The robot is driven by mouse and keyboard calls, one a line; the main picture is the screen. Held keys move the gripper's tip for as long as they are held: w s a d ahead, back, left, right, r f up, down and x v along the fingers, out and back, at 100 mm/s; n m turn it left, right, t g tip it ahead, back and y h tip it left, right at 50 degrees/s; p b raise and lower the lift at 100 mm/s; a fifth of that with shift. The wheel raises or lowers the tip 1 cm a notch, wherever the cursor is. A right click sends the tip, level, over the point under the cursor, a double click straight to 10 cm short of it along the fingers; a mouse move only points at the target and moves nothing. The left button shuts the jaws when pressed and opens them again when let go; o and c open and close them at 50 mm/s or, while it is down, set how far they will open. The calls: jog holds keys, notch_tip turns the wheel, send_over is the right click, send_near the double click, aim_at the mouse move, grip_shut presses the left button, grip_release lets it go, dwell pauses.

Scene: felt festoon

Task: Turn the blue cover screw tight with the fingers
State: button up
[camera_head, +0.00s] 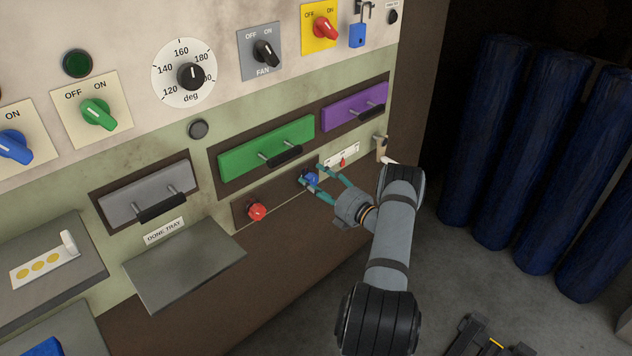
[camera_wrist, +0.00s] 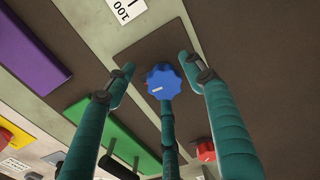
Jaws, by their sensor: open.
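The blue cover screw (camera_head: 309,178) is a lobed knob on the brown lower strip of the panel, below the green drawer. It also shows in the wrist view (camera_wrist: 163,82), with a short white mark on its face. My gripper (camera_head: 311,174) is open, its teal fingers pointing at the panel around the blue screw. In the wrist view my gripper (camera_wrist: 155,75) has one finger on each side of the screw, with a visible gap on both sides. A third teal finger-like part reaches up below the screw and partly overlaps its lower edge.
A red knob (camera_head: 257,211) sits left of the blue screw. The green drawer (camera_head: 266,147) and purple drawer (camera_head: 355,106) are above. A small gauge plate (camera_head: 342,154) and a protruding tap-like fitting (camera_head: 382,149) are close right. The done tray (camera_head: 184,264) juts out lower left.

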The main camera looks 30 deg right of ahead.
jog(key=shift+s+f, duration=0.1)
jog(key=shift+s, duration=0.05)
jog(key=v, duration=1.1)
jog(key=shift+s+d, duration=0.15)
jog(key=shift+s, duration=0.2)
jog(key=x, duration=1.2)
jog(key=shift+a, duration=0.2)
jog(key=shift+s+d, duration=0.1)
jog(key=shift+s, duration=0.05)
